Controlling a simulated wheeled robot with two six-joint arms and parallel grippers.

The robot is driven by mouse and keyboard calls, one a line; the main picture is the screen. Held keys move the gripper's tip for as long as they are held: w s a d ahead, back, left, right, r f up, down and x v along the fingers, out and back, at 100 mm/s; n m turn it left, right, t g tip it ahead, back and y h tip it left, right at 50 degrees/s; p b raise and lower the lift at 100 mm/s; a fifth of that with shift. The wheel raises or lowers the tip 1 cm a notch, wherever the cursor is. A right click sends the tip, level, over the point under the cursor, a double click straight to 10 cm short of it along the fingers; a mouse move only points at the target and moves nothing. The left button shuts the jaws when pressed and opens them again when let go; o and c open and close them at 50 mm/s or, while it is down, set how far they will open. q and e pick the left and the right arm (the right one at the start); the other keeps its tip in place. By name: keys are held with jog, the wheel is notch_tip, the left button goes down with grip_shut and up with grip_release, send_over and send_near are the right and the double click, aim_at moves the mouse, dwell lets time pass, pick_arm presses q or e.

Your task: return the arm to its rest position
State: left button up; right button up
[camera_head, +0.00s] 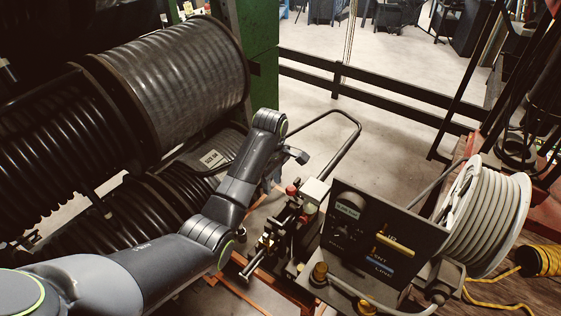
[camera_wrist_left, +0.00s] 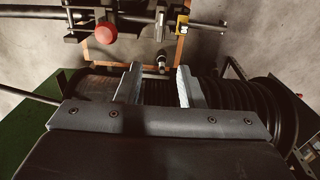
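My left arm comes in from the lower left in the head view and bends up toward the middle, between the large hose reels and the crimper. My left gripper shows clearly in the left wrist view (camera_wrist_left: 158,86). Its two pale fingers stand apart with nothing between them, so it is open and empty. In the head view its fingers are mostly hidden by the wrist. The crimper (camera_head: 311,190), with its red knob (camera_head: 292,190), stands just right of my left wrist. The red knob also shows in the left wrist view (camera_wrist_left: 106,33). My right gripper is not in view.
Large hose reels (camera_head: 190,80) fill the left side, beside a green post (camera_head: 258,60). A dark control panel (camera_head: 370,240) and a white hose reel (camera_head: 487,215) stand at right. Yellow rope (camera_head: 541,261) lies at far right. Bare floor shows beyond the crimper.

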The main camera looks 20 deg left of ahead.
pick_arm(q)
jog(key=shift+f, duration=0.1)
jog(key=s+a+f+m+t, duration=0.1)
jog(key=s+a+f+m, duration=0.3)
jog(key=s, duration=0.5)
jog(key=s+a+f+m+t, duration=0.1)
jog(key=s+a+f+m, duration=0.25)
jog(key=s+f, duration=0.4)
jog(key=s+a+r+m+t+y, duration=0.1)
jog(key=s+a+r+m, duration=0.2)
jog(key=s, duration=0.7)
jog(key=s+a+r+m+t+y, duration=0.1)
jog(key=s+a+r+m, duration=0.15)
jog(key=s, duration=0.85)
notch_tip(320, 180, down, 29)
jog(key=a+g+b, duration=0.1)
jog(key=g+b, duration=0.1)
jog(key=b, duration=0.4)
jog(key=s+f+b, duration=0.2)
jog(key=s+f, duration=0.5)
jog(key=f, duration=0.3)
jog(key=s+d+f+h+b, duration=0.1)
jog(key=s+f+b, duration=0.1)
jog(key=s+f, duration=0.6)
notch_tip(320, 180, down, 3)
jog(key=shift+r+m+g, duration=0.1)
jog(key=shift+m+g, duration=0.2)
jog(key=shift+g, duration=0.1)
